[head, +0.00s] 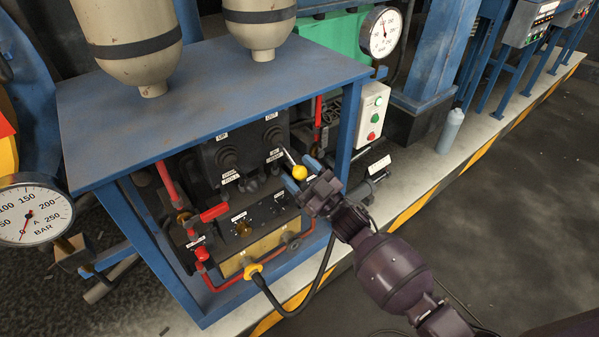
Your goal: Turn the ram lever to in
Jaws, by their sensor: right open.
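The lever with a yellow ball knob (299,172) sticks out from the right side of a dark valve block (245,150) under the blue bench top. Its pale rod slants down and right to the knob. Small white labels sit above and below the block's two round bosses; their text is too small to read surely. My right gripper (301,176) is open, with its blue-tipped fingers on either side of the knob. I cannot tell whether the fingers touch it. My left gripper is not in view.
The blue bench top (200,95) overhangs the valve block, and a blue leg (350,125) stands right of it. Red pipes and a red handle (214,212) lie to the left. A black hose (290,312) hangs below. Open floor (500,220) lies to the right.

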